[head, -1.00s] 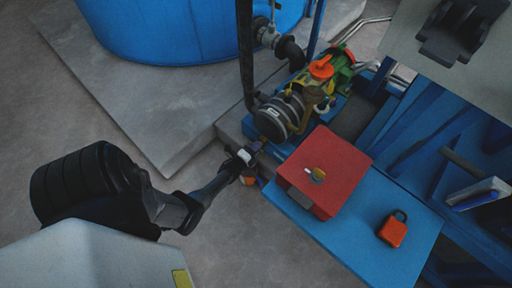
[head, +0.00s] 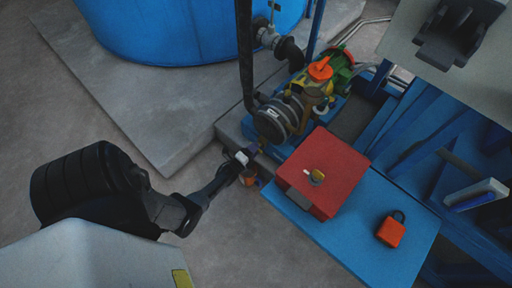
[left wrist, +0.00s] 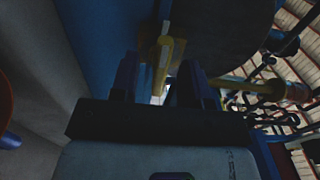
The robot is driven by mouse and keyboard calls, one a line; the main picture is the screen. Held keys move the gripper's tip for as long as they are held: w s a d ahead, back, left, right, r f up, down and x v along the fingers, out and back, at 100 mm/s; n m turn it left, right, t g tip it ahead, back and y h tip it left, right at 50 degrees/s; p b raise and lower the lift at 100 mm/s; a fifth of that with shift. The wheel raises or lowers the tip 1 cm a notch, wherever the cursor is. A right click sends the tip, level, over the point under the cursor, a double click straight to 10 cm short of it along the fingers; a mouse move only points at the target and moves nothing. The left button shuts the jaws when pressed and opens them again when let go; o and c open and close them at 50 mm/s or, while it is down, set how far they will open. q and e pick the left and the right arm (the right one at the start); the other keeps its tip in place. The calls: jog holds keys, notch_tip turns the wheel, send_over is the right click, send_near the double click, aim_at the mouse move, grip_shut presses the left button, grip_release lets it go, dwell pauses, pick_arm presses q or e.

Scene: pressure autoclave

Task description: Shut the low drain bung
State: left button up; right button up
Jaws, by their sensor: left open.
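A yellow bar-like part (left wrist: 163,62), which may be the drain bung's handle, shows in the left wrist view between and just beyond my finger tips. I cannot tell whether it is the bung or whether it is touched. My left gripper (head: 246,160) is low beside the blue base of the pump, left of the red box. Its two dark blue fingers (left wrist: 158,82) are apart in the left wrist view, with nothing clamped. A small orange part (head: 250,181) shows just below the gripper in the head view.
The pump (head: 285,112) stands behind the gripper. A red box (head: 325,170) and an orange padlock (head: 390,231) rest on a blue plate (head: 345,232). A blue tank (head: 185,30) stands on a concrete slab (head: 150,115). Floor left of the plate is clear.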

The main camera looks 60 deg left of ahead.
pick_arm(q)
jog(key=p+v, duration=0.3)
jog(key=v, duration=0.9)
jog(key=shift+s+p, duration=0.35)
